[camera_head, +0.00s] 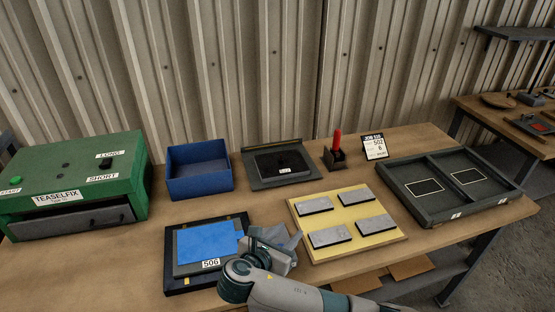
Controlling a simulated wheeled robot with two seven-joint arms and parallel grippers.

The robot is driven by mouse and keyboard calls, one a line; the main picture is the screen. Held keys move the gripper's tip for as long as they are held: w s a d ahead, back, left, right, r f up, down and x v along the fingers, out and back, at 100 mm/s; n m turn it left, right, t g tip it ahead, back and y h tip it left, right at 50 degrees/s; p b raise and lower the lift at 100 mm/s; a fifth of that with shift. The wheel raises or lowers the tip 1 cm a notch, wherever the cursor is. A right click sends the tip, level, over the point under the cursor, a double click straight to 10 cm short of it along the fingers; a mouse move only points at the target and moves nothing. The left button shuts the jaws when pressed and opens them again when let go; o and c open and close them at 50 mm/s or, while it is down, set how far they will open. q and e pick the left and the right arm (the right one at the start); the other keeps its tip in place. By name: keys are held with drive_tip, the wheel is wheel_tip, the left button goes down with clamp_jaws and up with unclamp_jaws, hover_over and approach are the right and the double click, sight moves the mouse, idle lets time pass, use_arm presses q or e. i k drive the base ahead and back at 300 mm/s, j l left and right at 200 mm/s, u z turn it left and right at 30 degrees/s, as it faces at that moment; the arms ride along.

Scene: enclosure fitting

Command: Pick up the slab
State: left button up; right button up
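A flat blue slab (207,243) lies on a grey plate in a black-edged tray (178,285) with a label reading 506, at the front middle of the table. Several small grey slabs (330,237) lie on a yellow board (345,259) to its right; I cannot tell which slab the task means. My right gripper (278,242) is at the right edge of the 506 tray, between it and the yellow board. It hides that tray's lower right corner. Its fingertips are small and unclear, and I see nothing held. My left gripper is out of view.
A green TEASELFIX machine (80,180) stands at left. Behind are a blue bin (200,183), a dark fixture (258,183), a red-handled tool (337,148) and a job card (375,146). A two-compartment tray (405,196) stands at right.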

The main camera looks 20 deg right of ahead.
sight(269, 168)
drive_tip(key=i, duration=1)
